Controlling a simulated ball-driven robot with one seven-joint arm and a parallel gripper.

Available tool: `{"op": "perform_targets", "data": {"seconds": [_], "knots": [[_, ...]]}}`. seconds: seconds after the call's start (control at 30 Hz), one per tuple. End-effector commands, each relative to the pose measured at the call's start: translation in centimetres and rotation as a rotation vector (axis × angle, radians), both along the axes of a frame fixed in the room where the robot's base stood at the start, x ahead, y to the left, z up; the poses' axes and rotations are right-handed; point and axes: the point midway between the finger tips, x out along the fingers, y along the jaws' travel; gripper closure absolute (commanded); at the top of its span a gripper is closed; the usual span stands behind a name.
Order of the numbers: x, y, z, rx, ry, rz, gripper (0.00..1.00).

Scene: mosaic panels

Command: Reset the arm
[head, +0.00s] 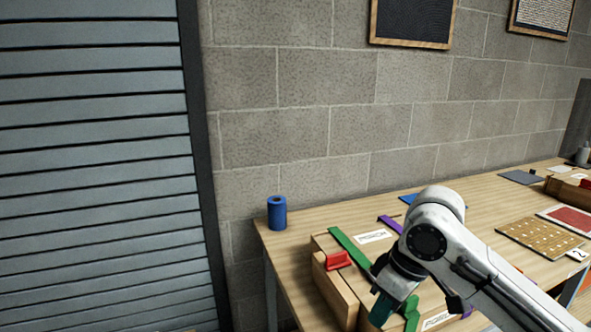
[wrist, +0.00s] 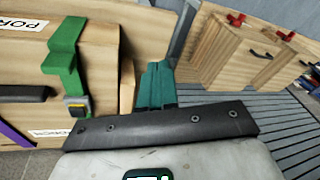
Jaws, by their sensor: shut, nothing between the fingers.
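My white arm reaches in from the lower right of the head view, bent at a rounded joint. My gripper (head: 381,309) points down at the front of a wooden box (head: 345,296) on the table. Its teal fingers show together in the wrist view (wrist: 158,84), shut with nothing between them. In the head view my arm hides part of the box and the table. I cannot tell whether the fingertips touch the box.
The box carries a green strap (head: 352,247) and a red latch (head: 338,260). A blue cylinder (head: 277,213) stands at the table's far left corner. A patterned panel (head: 540,243) lies to the right. A grey slatted shutter (head: 95,160) stands left of the table.

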Motion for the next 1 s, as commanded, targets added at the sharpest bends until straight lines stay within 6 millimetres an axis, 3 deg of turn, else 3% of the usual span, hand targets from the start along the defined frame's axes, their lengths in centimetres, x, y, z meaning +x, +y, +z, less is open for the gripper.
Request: {"op": "perform_targets", "data": {"seconds": [0.03,0.2,0.47,0.67,0.77,0.87,1.0], "knots": [[-0.3,1.9,-0.5,0.054,-0.021,0.007,1.00],[-0.8,5.8,-1.7,0.194,-0.097,-0.032,1.00],[-3.3,7.8,-5.7,0.334,-0.145,-0.186,1.00],[-7.2,6.4,-11.0,0.352,-0.128,-0.357,1.00],[-10.1,4.8,-14.1,0.325,-0.106,-0.449,1.00],[-13.7,2.7,-17.3,0.272,-0.077,-0.541,1.00],[-19.8,-1.1,-21.5,0.153,-0.030,-0.657,1.00]]}}
